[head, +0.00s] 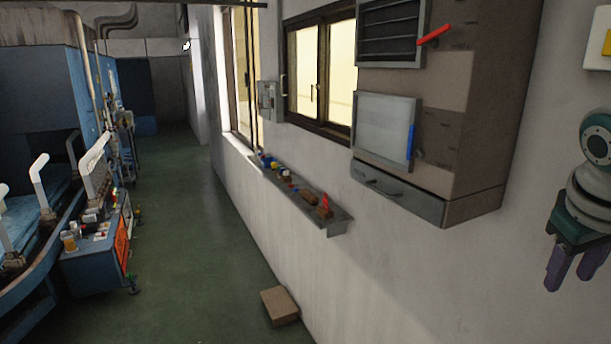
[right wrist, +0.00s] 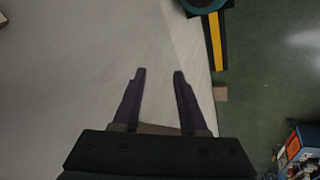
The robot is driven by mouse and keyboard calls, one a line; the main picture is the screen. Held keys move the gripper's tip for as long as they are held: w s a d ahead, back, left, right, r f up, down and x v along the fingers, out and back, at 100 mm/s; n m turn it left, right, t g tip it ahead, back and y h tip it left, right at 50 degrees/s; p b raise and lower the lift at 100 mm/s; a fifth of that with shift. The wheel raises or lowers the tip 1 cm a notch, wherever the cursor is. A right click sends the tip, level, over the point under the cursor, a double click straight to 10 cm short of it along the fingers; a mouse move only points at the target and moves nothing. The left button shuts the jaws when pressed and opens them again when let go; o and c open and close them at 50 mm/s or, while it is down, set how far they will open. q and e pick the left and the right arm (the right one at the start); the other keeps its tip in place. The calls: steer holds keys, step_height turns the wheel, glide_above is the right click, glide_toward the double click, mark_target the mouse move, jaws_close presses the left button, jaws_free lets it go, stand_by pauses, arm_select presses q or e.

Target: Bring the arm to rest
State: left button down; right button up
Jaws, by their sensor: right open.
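My right gripper (head: 573,277) hangs at the right edge of the head view, its purple fingers pointing down beside the white wall. The right wrist view shows the same gripper (right wrist: 158,75) with its two fingers apart and nothing between them. My left gripper is in neither view.
A wall cabinet (head: 474,202) with a red handle and a blue handle juts out left of my right gripper. A narrow wall shelf (head: 338,216) holds small items. A cardboard box (head: 280,306) lies on the green floor. A blue machine (head: 85,268) stands left; the aisle between is clear.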

steer(key=s+a+f+n+y, duration=0.1)
steer(key=s+a+f+y, duration=0.1)
steer(key=s+a, duration=0.6)
steer(key=s+a+f+n+y, duration=0.1)
steer(key=s+a+f+y, duration=0.1)
steer(key=s+a, duration=0.7)
steer(key=s, duration=0.7)
steer(key=shift+s+a+f, duration=0.25)
steer(key=shift+s, duration=0.05)
